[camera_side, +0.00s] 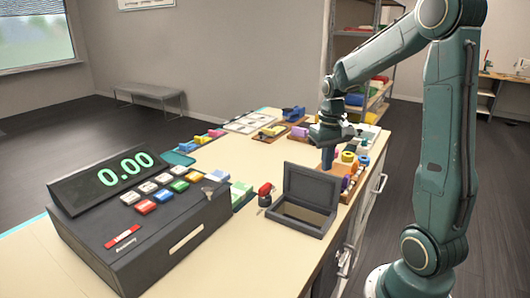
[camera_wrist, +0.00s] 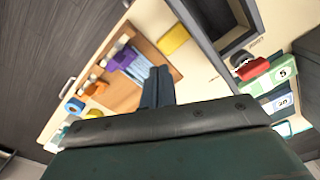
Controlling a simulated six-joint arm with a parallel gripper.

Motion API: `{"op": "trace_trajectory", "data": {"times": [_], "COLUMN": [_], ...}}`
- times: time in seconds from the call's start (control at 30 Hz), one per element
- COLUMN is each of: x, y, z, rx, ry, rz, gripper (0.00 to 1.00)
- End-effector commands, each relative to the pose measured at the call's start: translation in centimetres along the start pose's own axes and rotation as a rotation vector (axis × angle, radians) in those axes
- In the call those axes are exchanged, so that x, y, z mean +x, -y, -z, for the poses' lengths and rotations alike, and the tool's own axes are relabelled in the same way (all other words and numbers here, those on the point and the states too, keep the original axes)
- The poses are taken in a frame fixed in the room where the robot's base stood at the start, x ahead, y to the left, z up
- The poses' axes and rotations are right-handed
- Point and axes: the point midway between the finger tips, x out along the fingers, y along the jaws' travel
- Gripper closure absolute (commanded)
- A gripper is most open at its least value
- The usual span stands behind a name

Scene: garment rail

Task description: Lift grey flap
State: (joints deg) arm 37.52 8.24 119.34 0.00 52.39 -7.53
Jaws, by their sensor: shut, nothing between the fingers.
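A dark grey box (camera_side: 297,230) stands on the counter, and its grey flap (camera_side: 311,187) is tilted up along the far side. The inside of the box shows a light floor. Part of the dark box also shows at the top of the wrist view (camera_wrist: 240,42). My gripper (camera_side: 327,164) points down beyond the box, over the wooden tray area, apart from the flap. In the wrist view its two blue-grey fingers (camera_wrist: 158,74) are together with nothing between them.
A cash register (camera_side: 150,225) fills the counter's left. A red-topped item (camera_side: 265,195) stands left of the box. Bare counter lies in front of the box.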

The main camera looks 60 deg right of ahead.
Motion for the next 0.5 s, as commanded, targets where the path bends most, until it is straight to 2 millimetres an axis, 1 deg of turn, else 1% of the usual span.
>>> {"op": "trace_trajectory", "data": {"times": [0.5], "x": [-2.9], "y": [-0.3], "z": [0.2], "rx": [0.001], "ry": [-0.001], "rz": [0.000], "gripper": [1.00]}}
